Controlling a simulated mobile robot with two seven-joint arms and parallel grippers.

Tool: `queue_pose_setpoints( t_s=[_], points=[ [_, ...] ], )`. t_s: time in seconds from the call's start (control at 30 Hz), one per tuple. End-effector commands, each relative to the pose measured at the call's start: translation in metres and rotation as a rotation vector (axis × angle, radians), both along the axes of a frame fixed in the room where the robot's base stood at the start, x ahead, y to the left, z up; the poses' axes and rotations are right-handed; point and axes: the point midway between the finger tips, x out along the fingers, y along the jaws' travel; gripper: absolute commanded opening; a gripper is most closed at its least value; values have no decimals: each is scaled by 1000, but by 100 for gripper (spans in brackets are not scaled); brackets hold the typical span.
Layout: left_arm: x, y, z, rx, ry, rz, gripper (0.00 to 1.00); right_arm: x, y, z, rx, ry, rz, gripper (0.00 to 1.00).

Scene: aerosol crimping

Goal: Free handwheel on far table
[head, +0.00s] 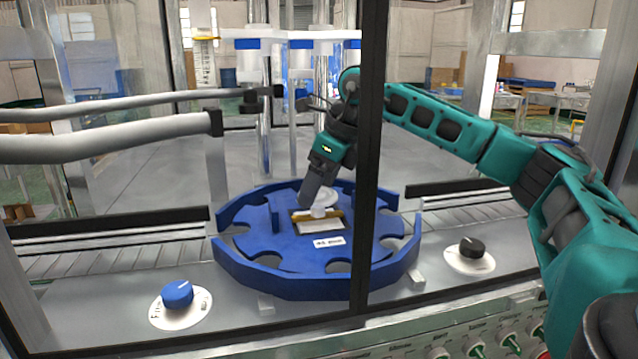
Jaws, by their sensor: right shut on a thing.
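My right arm comes in from the right, behind the dark upright post. Its gripper (311,203) points down at the middle of the blue star-shaped turntable (250,268). It is shut on a small white round part (325,198), which looks like the handwheel, at the hub above a pale plate with a yellowish edge. The fingertips partly hide this part, so I cannot tell whether it is fixed or loose. My left gripper is not in view.
A dark upright post (368,150) stands in front of the turntable. A blue knob (178,294) is at front left and a black knob (471,246) at right. Grey rails (110,137) cross the left side. A conveyor (110,250) runs left of the turntable.

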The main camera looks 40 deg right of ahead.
Motion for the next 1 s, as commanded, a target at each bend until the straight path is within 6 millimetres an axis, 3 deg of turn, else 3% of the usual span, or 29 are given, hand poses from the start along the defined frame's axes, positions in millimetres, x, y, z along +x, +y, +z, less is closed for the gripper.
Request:
queue_pose_setpoints(
  t_s=[0.27,0.73,1.0],
  points=[
    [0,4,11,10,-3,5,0,0,0,3,2,3,119,48],
    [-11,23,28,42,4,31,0,1,0,4,4,2,509,48],
    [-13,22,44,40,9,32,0,2,0,3,3,-1,683,48]
  ],
)
